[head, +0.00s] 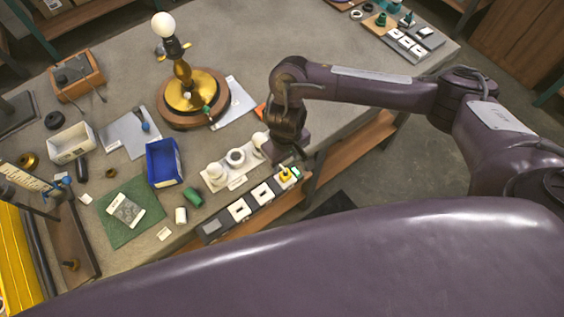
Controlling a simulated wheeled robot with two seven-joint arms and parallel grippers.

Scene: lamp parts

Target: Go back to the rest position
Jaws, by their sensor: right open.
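My right arm reaches in from the right and bends down over the workbench (225,45). My right gripper (290,160) points down at the bench's front edge, just above the right end of a dark strip with white squares (240,211). It is open, and its fingers are small and partly hidden by the wrist. A yellow piece (285,174) sits on that strip just below it. My left gripper is not in view.
Left of my right gripper are a tray with white round parts (214,183), a blue bin (164,163), a white bin (71,143) and a green mat (118,231). More parts (405,40) lie at the far right corner. The bench behind the lamp is mostly clear.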

